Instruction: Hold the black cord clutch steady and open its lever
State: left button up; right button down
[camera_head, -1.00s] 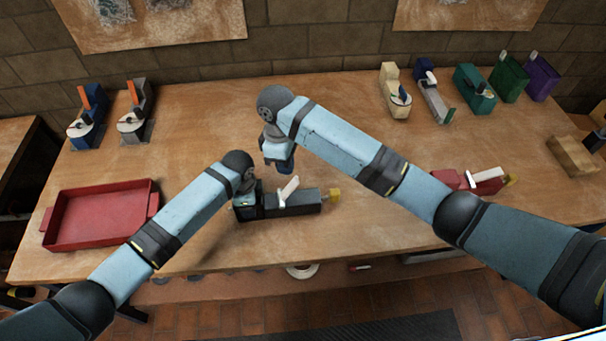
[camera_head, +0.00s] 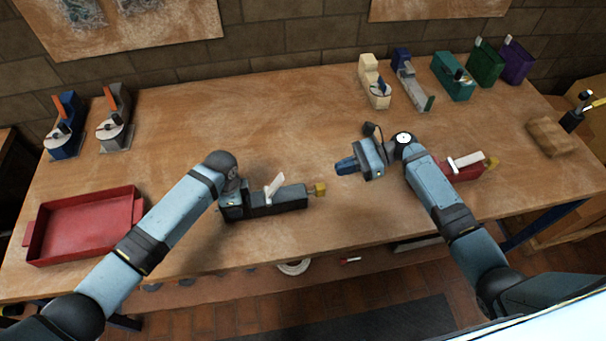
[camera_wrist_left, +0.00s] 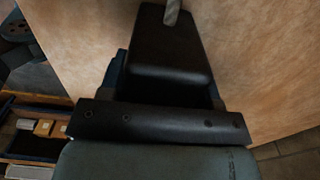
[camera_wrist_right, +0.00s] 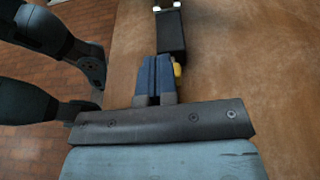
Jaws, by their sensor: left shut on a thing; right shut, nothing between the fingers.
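The black cord clutch (camera_head: 290,197) lies on the table near its front middle. Its pale lever (camera_head: 274,186) stands tilted up from the body, and a yellow piece (camera_head: 319,189) sits at its right end. My left gripper (camera_head: 232,205) is shut on the clutch's left end; its fingers are mostly hidden in the head view. The dark clutch body (camera_wrist_left: 168,50) fills the middle of the left wrist view. My right gripper (camera_head: 345,166) is shut and empty, above the table to the right of the clutch and apart from it. The right wrist view shows its closed blue fingers (camera_wrist_right: 155,75).
A red clutch (camera_head: 467,166) with a white lever lies right, partly behind my right arm. A red tray (camera_head: 85,228) is at the left. Blue and grey devices (camera_head: 115,122) stand back left; several coloured ones (camera_head: 454,80) stand back right. The table's back middle is clear.

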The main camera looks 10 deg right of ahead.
send_near(283, 182)
notch_tip(283, 182, down, 4)
jog(key=a, duration=0.5)
jog(key=shift+w+a+r, duration=0.2)
jog(key=shift+a+r, duration=0.05)
jog(key=shift+r, duration=0.1)
jog(key=shift+a+r, duration=0.25)
jog(key=shift+a, duration=0.2)
jog(key=shift+a+r, duration=0.1)
